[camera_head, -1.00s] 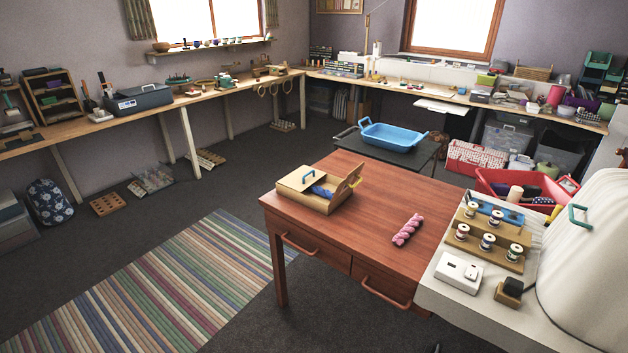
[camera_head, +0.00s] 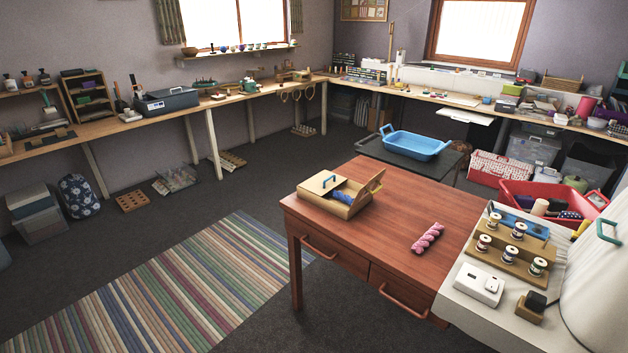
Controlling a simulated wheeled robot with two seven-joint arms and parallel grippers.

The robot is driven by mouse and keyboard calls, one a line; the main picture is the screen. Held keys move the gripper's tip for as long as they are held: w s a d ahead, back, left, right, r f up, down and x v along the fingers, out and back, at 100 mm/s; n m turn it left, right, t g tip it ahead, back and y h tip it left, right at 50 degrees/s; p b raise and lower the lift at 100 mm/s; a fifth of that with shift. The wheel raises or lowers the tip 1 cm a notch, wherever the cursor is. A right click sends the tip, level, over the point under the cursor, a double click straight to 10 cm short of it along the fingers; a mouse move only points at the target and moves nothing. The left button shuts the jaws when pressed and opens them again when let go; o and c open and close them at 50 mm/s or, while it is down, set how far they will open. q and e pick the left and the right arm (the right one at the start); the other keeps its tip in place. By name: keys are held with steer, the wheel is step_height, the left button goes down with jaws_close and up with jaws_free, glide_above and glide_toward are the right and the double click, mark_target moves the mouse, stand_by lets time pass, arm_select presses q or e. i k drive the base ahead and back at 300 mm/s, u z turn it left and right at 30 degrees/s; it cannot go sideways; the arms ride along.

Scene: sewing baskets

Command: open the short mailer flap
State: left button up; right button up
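The mailer (camera_head: 337,208) is a tan cardboard box on the red-brown wooden table (camera_head: 390,232), near its back left corner. One flap with a blue handle (camera_head: 328,182) lies over the left part of the box. Another flap (camera_head: 375,182) stands raised and tilted at the right side. Something blue (camera_head: 356,196) shows inside between them. I cannot tell for sure which flap is the short one. Neither of my grippers is in view.
A pink twisted skein (camera_head: 427,238) lies on the table to the right of the box. A white surface with thread spools (camera_head: 519,231) on a wooden rack adjoins the table's right side. A blue tray (camera_head: 415,145) stands behind. Floor with a striped rug (camera_head: 190,285) is open at the left.

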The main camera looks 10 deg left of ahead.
mark_target(324, 182)
steer(key=u, duration=0.5)
steer(key=k, duration=0.6)
steer(key=u, duration=0.7)
steer(key=i, duration=2.15)
steer(key=z, duration=1.45)
steer(key=i, duration=0.75)
steer(key=z, duration=0.7)
